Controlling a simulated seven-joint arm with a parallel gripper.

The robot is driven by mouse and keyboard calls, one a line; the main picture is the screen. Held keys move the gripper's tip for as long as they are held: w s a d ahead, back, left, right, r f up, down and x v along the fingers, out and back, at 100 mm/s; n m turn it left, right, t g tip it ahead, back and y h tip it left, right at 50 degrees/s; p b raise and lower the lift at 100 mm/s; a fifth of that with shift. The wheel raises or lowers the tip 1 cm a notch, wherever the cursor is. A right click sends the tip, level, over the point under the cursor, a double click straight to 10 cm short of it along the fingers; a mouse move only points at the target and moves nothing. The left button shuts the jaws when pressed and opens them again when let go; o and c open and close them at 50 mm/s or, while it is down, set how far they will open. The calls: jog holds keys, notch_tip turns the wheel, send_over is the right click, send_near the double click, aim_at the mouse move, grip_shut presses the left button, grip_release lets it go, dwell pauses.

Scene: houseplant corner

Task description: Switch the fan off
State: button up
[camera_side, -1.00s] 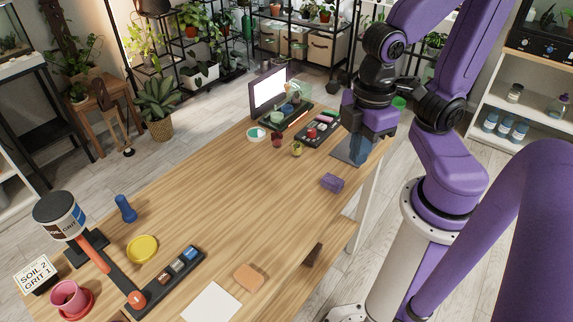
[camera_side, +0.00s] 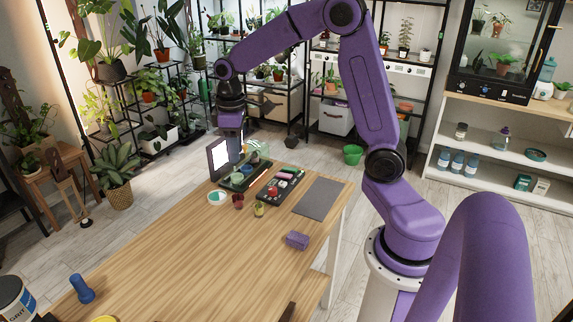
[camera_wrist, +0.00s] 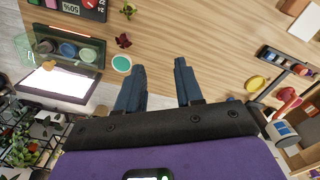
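I cannot make out a fan in either view. A black control panel (camera_side: 278,185) with a red knob and coloured buttons lies at the table's far end; its "50%" display (camera_wrist: 70,8) shows at the wrist view's upper left.
The lit screen (camera_side: 219,157) stands upright beside a tray of round pots (camera_side: 240,176). A purple block (camera_side: 297,240) and grey mat (camera_side: 320,198) lie rightward. The table's middle is clear.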

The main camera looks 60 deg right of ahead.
jog(key=w+d+f+m, duration=0.2)
jog(key=w+d, duration=0.2)
jog(key=d, duration=0.4)
jog(key=m, duration=0.4)
send_over(287, 168)
notch_tip(287, 168, down, 5)
notch_tip(287, 168, down, 17)
jog(key=shift+w+f, duration=0.1)
jog(key=shift+f, duration=0.05)
jog(key=shift+c, duration=0.3)
